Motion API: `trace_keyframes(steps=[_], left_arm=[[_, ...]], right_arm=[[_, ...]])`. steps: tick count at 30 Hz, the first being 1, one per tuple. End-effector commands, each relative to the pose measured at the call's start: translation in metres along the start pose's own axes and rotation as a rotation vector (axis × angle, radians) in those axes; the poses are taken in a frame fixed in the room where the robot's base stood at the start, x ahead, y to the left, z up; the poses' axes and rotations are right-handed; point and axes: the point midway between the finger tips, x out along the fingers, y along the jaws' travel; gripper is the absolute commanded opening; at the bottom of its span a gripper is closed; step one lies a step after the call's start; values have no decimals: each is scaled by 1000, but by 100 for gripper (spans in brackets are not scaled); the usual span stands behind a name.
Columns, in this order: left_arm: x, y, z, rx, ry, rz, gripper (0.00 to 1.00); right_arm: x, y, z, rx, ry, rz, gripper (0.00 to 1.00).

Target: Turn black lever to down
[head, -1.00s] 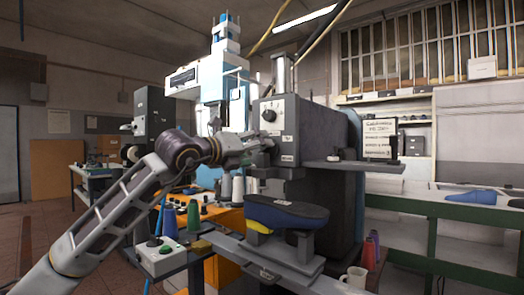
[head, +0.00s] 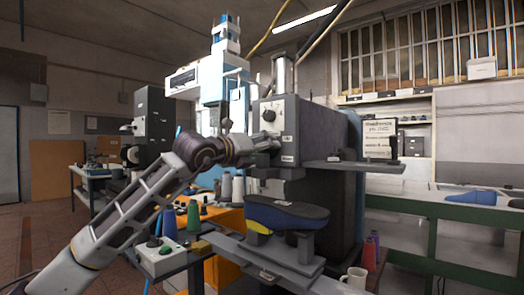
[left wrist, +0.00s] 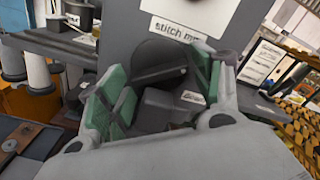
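The grey machine (head: 300,120) stands in the middle of the head view, with a small round dark knob (head: 268,115) on its front panel. My left gripper (head: 277,141) is at that panel, just below this knob. In the left wrist view, a black rounded part (left wrist: 158,60), apparently the black lever's end, sits under a "stitch m..." label (left wrist: 180,28). My left gripper (left wrist: 160,85) has its green-padded fingers apart on either side of this part. I cannot tell whether the pads touch it. The gripper hides the lever in the head view. My right gripper is not in view.
Below the gripper, a dark blue and yellow shoe form (head: 288,215) rests on the machine's support. Thread cones (head: 193,215) and a control box (head: 160,256) stand at left. A white mug (head: 354,278) is at the lower right. A green bench (head: 440,208) is further right.

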Motion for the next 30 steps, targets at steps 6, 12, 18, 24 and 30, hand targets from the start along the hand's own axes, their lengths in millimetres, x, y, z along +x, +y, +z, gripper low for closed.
trace_keyframes(steps=[6,12,18,24,30], left_arm=[[0,0,0,0,0,0,33],[0,0,0,7,0,0,33],[0,0,0,44,0,0,33],[0,1,0,125,0,0,33],[0,1,0,245,0,0,33]], right_arm=[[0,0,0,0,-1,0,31],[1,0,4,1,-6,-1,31],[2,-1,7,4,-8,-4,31],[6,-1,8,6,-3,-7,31],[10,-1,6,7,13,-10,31]])
